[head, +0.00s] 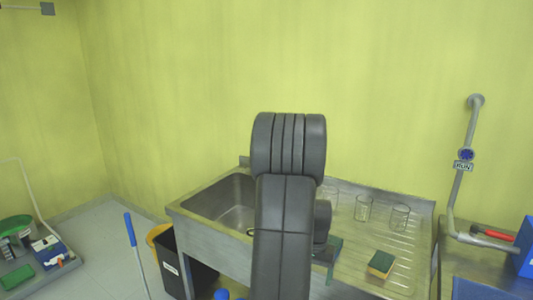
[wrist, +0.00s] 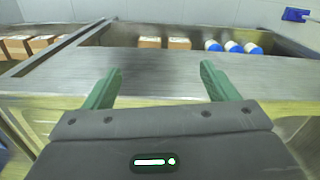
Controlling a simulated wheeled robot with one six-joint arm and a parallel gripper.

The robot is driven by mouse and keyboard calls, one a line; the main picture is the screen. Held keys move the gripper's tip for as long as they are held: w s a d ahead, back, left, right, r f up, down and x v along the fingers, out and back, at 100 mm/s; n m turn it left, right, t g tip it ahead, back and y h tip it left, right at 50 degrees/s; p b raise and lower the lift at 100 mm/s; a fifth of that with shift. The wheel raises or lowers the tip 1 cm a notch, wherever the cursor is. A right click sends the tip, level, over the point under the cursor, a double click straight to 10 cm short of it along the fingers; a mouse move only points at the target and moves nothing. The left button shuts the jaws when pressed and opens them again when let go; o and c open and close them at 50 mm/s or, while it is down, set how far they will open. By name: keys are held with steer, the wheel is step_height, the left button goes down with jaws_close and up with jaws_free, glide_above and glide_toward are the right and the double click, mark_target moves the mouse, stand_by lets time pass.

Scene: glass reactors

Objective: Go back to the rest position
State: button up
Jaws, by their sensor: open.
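My arm (head: 285,215) stands up in the middle of the head view, in front of the metal sink unit (head: 222,250). The arm hides part of the sink and drainboard. In the wrist view my gripper (wrist: 158,76) has its two green fingers spread wide apart. Nothing shows between them except a bare metal surface (wrist: 160,62) beyond. I cannot clearly make out the gripper in the head view.
Glass beakers (head: 364,208) and a green-yellow sponge (head: 380,264) are on the drainboard. A pipe (head: 459,180) rises at right. A black bin (head: 180,265) stands at left. Cardboard boxes (wrist: 179,44) and blue-white containers (wrist: 232,47) sit beyond the fingers.

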steer(key=shift+w+a+f, duration=0.3)
steer(key=shift+w+a, duration=0.05)
steer(key=shift+a, duration=0.2)
steer(key=shift+w+a+f, duration=0.3)
steer(key=shift+w+a, duration=0.05)
steer(key=shift+a, duration=0.15)
